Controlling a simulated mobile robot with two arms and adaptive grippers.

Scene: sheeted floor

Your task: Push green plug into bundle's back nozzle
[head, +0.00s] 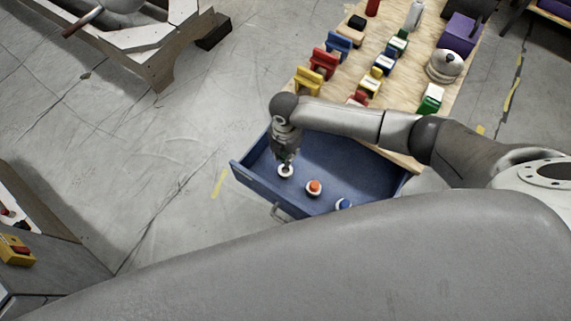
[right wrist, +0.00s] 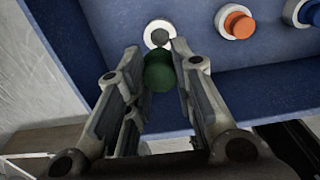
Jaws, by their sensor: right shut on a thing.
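My right gripper (head: 286,160) points down over the open blue drawer, above the white ring-shaped nozzle (head: 286,172) at the left end of a row. In the right wrist view the gripper (right wrist: 155,52) is shut on the green plug (right wrist: 159,76), a dark green round piece between the fingers. The white nozzle (right wrist: 151,26) lies just past the plug, with a grey centre showing. I cannot tell whether plug and nozzle touch. An orange plug (head: 314,187) and a blue plug (head: 344,204) sit in white nozzles further along. My left gripper is not in view.
The blue drawer (head: 247,181) has raised walls around the nozzles and a handle (head: 279,213) in front. A wooden tabletop (head: 318,99) behind carries several coloured blocks, a white kettle (head: 444,66) and a purple box (head: 460,34). Bare floor lies left of the drawer.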

